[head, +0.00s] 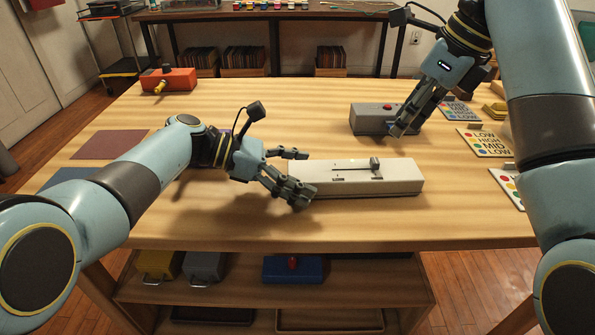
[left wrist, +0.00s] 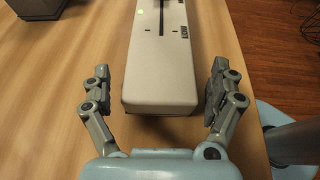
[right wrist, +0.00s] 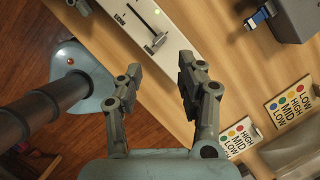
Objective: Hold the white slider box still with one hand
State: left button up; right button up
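The white slider box (head: 400,178) lies on the table, long side left to right, with a slot and slider lever (head: 375,167) on top. My left gripper (head: 299,174) is at its left end. In the left wrist view, the open fingers (left wrist: 160,92) straddle the near end of the box (left wrist: 160,85), with a gap on each side. My right gripper (head: 402,126) is raised behind the box's right part, in front of the grey box. In the right wrist view its fingers (right wrist: 158,72) are apart and empty, near the slider lever (right wrist: 155,42).
A grey box with a red button (head: 368,120) stands behind the slider box. Label cards (head: 484,142) lie at the right. An orange box (head: 170,79) sits at the back left. The table's front (head: 400,225) is clear. A shelf below holds a blue box (head: 293,270).

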aim_at(390, 167)
pick_arm(q)
jog(key=c, duration=1.2)
pick_arm(e)
jog(key=shift+c, duration=0.2)
pick_arm(q)
jog(key=shift+c, duration=0.2)
pick_arm(e)
jog(key=c, duration=0.7)
jog(key=n, duration=0.2)
jog(key=shift+w+a+n, duration=0.15)
jog(key=shift+n, duration=0.15)
grip_shut()
jog(key=d+n+t+y, duration=0.15)
jog(key=d+n, duration=0.35)
jog(key=n, duration=0.8)
jog(key=d+n+t+y, duration=0.15)
jog(key=d+n, duration=0.25)
jog(key=n, duration=0.8)
jog(key=shift+g, duration=0.5)
jog(key=x, duration=0.9)
jog(key=shift+d+f, duration=0.15)
jog(key=shift+f, duration=0.4)
jog(key=a, duration=0.3)
jog(key=shift+a+f, duration=0.15)
jog(key=shift+f, duration=0.15)
jog(key=shift+a, duration=0.5)
